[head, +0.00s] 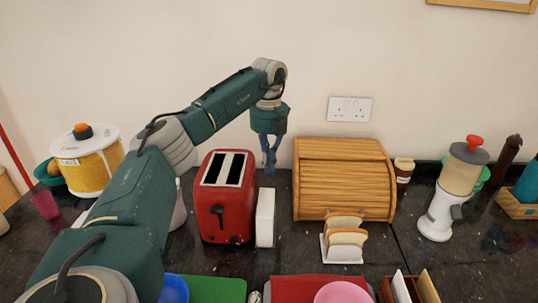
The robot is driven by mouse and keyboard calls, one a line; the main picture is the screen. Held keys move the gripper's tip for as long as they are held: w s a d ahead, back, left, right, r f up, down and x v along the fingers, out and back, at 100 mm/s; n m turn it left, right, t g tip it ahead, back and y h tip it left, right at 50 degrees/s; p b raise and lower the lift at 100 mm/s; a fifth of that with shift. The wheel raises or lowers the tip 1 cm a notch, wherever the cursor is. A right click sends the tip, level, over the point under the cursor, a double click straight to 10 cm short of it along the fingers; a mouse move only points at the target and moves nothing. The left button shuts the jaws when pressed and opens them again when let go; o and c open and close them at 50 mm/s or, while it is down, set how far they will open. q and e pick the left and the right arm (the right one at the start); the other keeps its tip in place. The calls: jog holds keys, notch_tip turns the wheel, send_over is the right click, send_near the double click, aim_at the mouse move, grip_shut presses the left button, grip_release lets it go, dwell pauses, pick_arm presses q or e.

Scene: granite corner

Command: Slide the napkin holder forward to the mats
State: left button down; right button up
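A white upright slab-like piece, which looks like the napkin holder (265,218), stands on the dark counter just right of the red toaster. My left gripper (270,168) points down behind it, near the wall. Its blue fingers look drawn together, with nothing visible between them. Whether they touch the holder cannot be told. A green mat (215,290) and a red mat (305,288) lie at the front edge of the picture, nearer to me than the holder. My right gripper is not in view.
The red toaster (222,208) stands close on the holder's left. A wooden bread box (343,170) and a toast rack (343,255) are to the right. A blue bowl (173,290) and pink plate (342,293) are at the front. Dark counter shows between holder and mats.

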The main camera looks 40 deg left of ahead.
pick_arm(q)
notch_tip(320, 180, down, 5)
jog(key=s+d+p, duration=0.2)
jog(key=s, duration=0.1)
jog(key=shift+d, duration=0.15)
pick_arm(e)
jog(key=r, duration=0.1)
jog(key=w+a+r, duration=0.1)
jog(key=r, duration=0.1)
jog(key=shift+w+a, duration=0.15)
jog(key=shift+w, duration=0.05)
pick_arm(q)
jog(key=shift+w+f, duration=0.1)
jog(key=shift+p, duration=0.3)
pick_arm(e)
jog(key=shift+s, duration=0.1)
